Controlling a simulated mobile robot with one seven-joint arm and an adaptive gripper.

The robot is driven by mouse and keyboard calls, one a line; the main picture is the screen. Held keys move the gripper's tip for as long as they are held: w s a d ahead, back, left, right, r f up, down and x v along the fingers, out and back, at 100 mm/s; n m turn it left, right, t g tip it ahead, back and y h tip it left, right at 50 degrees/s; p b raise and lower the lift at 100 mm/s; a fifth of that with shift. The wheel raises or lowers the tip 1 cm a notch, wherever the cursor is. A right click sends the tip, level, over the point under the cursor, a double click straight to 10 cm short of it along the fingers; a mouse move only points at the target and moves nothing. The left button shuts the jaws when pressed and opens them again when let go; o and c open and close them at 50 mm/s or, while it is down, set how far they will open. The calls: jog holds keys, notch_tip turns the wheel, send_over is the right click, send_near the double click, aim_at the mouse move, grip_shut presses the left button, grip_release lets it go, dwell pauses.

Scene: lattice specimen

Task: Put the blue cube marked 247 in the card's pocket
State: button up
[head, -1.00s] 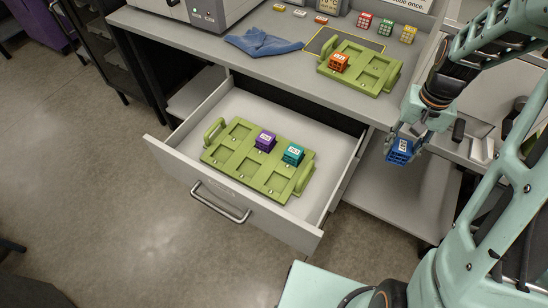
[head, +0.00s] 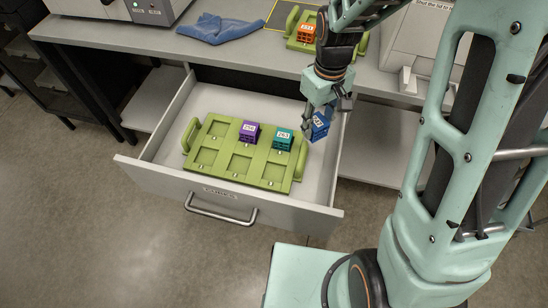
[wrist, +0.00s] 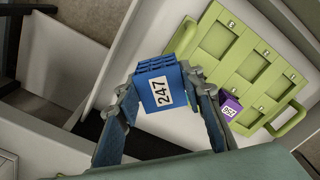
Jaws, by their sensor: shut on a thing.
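My gripper (head: 318,117) is shut on the blue cube (head: 319,127), held tilted in the air near the open drawer's right side, right of the green pocket tray (head: 187,158). In the wrist view the blue cube (wrist: 160,90) sits between the fingers, its white label reading 247. The tray has two rows of pockets. A purple cube (head: 249,132) sits in the back middle pocket and a teal cube (head: 283,139) in the back right one; the front-row pockets look empty. The purple cube (wrist: 230,107) also shows in the wrist view. I cannot make out the card.
The drawer (head: 170,166) is pulled out. On the bench above lie a blue cloth (head: 222,29) and another green tray (head: 292,43) with an orange cube (head: 306,33). A white box (head: 422,50) with a printed sign stands at the right.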

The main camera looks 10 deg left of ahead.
jog(key=shift+s+a+f+n+b, duration=1.2)
jog(key=shift+a+f+n+b, duration=0.25)
jog(key=shift+f, duration=0.3)
jog(key=shift+s+a+f+n+b, duration=1.2)
jog(key=shift+a+f+n, duration=0.3)
jog(key=shift+a+f, duration=0.2)
jog(key=shift+s+a+f+n+b, duration=1.15)
jog(key=shift+a+f+n+b, duration=0.3)
jog(key=shift+f, duration=0.3)
jog(key=o, duration=0.6)
jog(key=c, duration=0.6)
jog(key=shift+o, duration=0.2)
